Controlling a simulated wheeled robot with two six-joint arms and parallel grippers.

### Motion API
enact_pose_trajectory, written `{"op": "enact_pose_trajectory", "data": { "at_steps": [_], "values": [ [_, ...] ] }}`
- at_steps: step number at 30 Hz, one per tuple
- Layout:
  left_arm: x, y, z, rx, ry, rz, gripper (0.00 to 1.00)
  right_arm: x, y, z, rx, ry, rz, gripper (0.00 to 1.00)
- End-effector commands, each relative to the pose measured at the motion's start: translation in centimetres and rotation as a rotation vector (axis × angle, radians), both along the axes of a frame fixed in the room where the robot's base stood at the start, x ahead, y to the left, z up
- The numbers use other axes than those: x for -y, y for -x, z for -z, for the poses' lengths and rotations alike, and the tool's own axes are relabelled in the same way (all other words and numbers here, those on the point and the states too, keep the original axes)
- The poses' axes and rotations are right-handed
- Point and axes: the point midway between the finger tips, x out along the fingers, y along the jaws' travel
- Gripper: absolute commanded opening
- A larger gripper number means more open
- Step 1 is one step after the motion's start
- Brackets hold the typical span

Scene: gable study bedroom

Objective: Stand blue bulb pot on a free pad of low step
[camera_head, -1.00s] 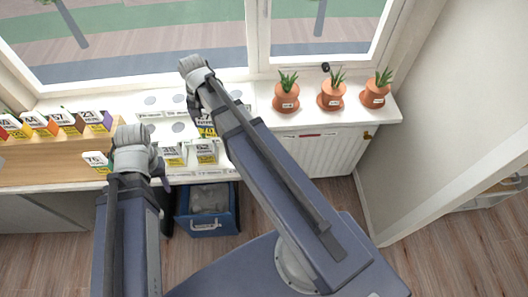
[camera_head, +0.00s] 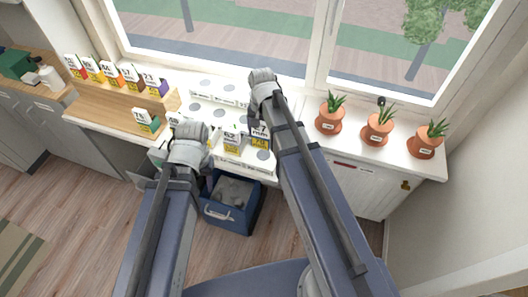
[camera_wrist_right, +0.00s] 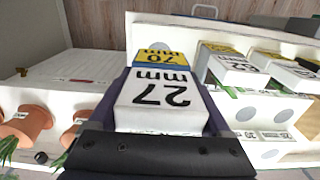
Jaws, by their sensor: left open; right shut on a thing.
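My right gripper (camera_wrist_right: 163,95) is shut on a small box-like piece (camera_wrist_right: 160,105). It has a white face reading 27 mm, a blue band and a yellow 70 mm label. The held piece (camera_head: 259,132) also shows in the head view, above the front of the white stepped stand (camera_head: 228,158). I cannot tell whether it touches the stand. Grey round pads lie bare on the stand, one at the front right (camera_head: 262,155) and others further back (camera_head: 228,93). My left gripper (camera_head: 187,150) is open over the stand's left part; its fingertips are mostly hidden.
White pieces with yellow labels, one reading 62 (camera_head: 231,138), stand close left of the held one. A wooden rack (camera_head: 120,97) with several coloured boxes is at left. Three terracotta plant pots (camera_head: 377,130) line the sill at right. A blue bin (camera_head: 232,200) stands below.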

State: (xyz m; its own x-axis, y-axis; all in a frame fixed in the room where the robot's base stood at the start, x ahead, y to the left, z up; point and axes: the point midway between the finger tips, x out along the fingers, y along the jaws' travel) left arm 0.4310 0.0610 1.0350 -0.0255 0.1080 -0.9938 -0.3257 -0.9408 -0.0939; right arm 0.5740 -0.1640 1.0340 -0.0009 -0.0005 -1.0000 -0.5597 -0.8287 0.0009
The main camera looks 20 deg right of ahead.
Motion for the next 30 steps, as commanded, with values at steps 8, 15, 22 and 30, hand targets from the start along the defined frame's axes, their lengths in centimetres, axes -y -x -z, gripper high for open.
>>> {"op": "enact_pose_trajectory", "data": {
  "at_steps": [8,15,22,30],
  "values": [
    [0.0,0.0,-2.0,0.0,0.0,-0.001,0.5,0.0,0.0,-2.0,0.0,0.0,0.0,0.0],
    [0.0,0.0,0.5,0.0,0.0,0.002,0.5,0.0,0.0,0.5,0.0,0.0,0.0,0.0],
    [0.0,0.0,3.9,0.0,0.0,0.002,0.5,0.0,0.0,3.9,0.0,0.0,0.0,0.0],
    [0.0,0.0,4.3,0.0,0.0,0.001,0.5,0.0,0.0,4.3,0.0,0.0,0.0,0.0]
  ]
}}
